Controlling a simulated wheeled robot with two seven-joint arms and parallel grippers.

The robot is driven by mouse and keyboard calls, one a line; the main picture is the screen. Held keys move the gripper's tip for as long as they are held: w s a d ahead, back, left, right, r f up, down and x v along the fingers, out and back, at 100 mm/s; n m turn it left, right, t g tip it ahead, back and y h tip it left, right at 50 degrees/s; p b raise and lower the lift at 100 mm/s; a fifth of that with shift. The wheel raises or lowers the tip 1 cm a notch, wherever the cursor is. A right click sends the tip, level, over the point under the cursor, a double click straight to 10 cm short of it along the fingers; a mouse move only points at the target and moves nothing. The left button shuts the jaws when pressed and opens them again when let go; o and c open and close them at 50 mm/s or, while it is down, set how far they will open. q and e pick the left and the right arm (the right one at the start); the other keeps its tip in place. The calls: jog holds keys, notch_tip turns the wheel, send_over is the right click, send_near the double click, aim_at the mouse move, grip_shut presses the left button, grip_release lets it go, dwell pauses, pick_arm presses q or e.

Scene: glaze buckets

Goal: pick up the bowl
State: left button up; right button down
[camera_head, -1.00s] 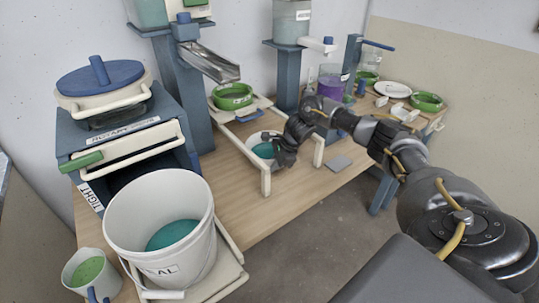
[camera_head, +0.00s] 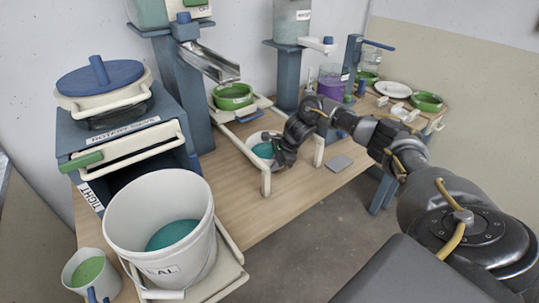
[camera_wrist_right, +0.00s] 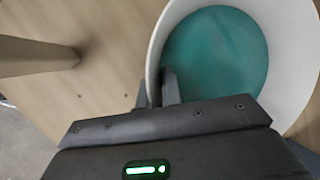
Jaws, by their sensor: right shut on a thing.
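A white bowl (camera_head: 252,140) with teal glaze inside sits on the wooden table between the cream rails, partly hidden behind my right gripper. The right wrist view shows the bowl (camera_wrist_right: 290,107) close up, its wall curving past the fingers. My right gripper (camera_head: 276,152) is shut on the bowl's near wall. In the right wrist view the gripper (camera_wrist_right: 158,85) has one finger outside the wall and one inside. I cannot tell whether the bowl is clear of the table. My left gripper is not in view.
A cream frame (camera_head: 265,181) stands close around the bowl. A large white bucket (camera_head: 130,222) with teal glaze stands at the near left, beside a cup of green glaze (camera_head: 70,262). Green bowls (camera_head: 232,103) and a white plate (camera_head: 392,89) are farther back.

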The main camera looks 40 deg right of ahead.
jog(key=shift+w+r, duration=0.1)
jog(key=shift+r, duration=0.2)
dwell(0.4)
